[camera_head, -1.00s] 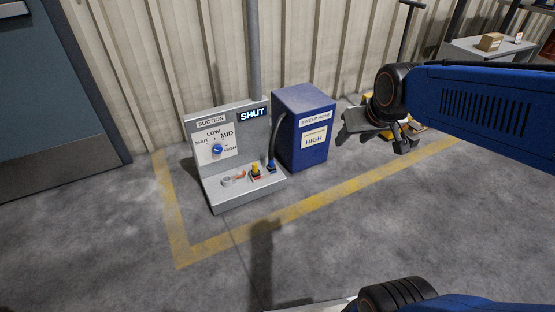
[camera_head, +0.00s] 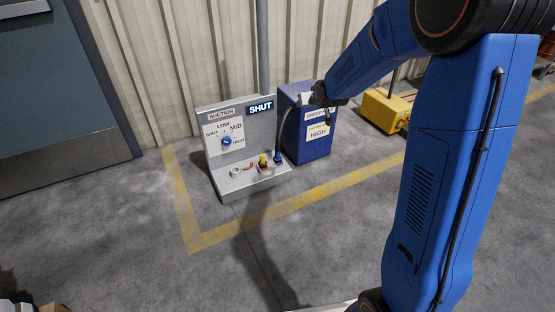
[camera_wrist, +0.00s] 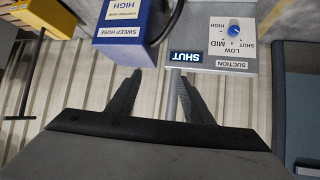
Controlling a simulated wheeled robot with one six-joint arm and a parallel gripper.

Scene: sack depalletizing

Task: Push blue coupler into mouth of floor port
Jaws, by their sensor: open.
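The blue coupler (camera_head: 278,158) sits at the right end of the grey station's base, at the lower end of a dark hose. Beside it are a yellow-topped piece (camera_head: 263,160), a small orange-red piece (camera_head: 248,167) and a pale grey ring (camera_head: 235,172). The ring looks like an open port mouth, but I cannot tell whether it is the floor port. My gripper (camera_head: 322,97) is in front of the top of the blue cabinet, right of and above the coupler. In the wrist view my gripper (camera_wrist: 160,82) is open and empty; the coupler is out of that view.
The station's suction panel (camera_head: 213,160) has a blue knob (camera_head: 227,142) and a display (camera_head: 260,107) reading SHUT. The blue sweep hose cabinet (camera_head: 308,148) stands close on the right, labelled HIGH. A yellow box (camera_head: 385,108) is farther right. The floor in front is clear.

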